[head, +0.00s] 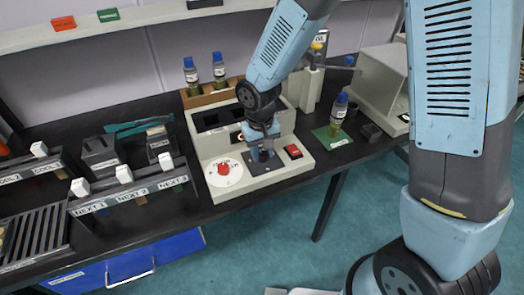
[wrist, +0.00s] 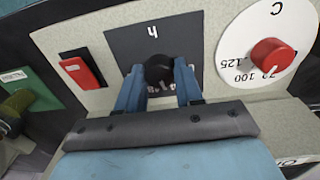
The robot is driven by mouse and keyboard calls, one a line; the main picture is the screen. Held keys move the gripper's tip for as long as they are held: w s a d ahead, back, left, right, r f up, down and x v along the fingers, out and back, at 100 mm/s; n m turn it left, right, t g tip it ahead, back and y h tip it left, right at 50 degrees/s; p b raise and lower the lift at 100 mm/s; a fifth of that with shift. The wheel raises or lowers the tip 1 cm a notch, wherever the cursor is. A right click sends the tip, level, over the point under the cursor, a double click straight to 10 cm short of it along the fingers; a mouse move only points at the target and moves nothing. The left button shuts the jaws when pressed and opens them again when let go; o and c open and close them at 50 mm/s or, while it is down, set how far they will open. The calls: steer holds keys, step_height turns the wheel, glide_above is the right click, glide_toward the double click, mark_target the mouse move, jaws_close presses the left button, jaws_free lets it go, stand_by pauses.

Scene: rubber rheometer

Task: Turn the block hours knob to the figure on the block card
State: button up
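The hours knob is a black round knob (wrist: 160,70) on a dark plate (wrist: 125,40) marked "h". In the wrist view the plate appears turned around, and its figures below the knob are mostly hidden by my fingers. My gripper (wrist: 160,78) is over the plate, with one blue finger on each side of the knob. I cannot tell whether the fingers press on it. In the head view my gripper (head: 262,153) points down at the front panel of the grey machine (head: 290,172). I cannot make out a readable block card.
A red knob (wrist: 272,57) on a white dial marked "C" is close beside the plate. A red switch (wrist: 82,71) is on the other side. A bottle (head: 339,108) stands on a green mat (head: 328,140) to the right. Racks (head: 130,187) labelled NEXT stand left.

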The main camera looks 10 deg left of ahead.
mark_target(261, 154)
steer(key=c, duration=0.5)
steer(key=shift+n, duration=1.3)
steer(key=shift+c, duration=0.2)
steer(key=o, duration=1)
steer(key=shift+o, duration=0.2)
steer(key=shift+r, duration=0.15)
step_height(261, 154, up, 14)
steer(key=shift+s+a+f, duration=0.15)
steer(key=shift+a+f, duration=0.05)
steer(key=shift+f, duration=0.05)
steer(key=shift+d, duration=0.1)
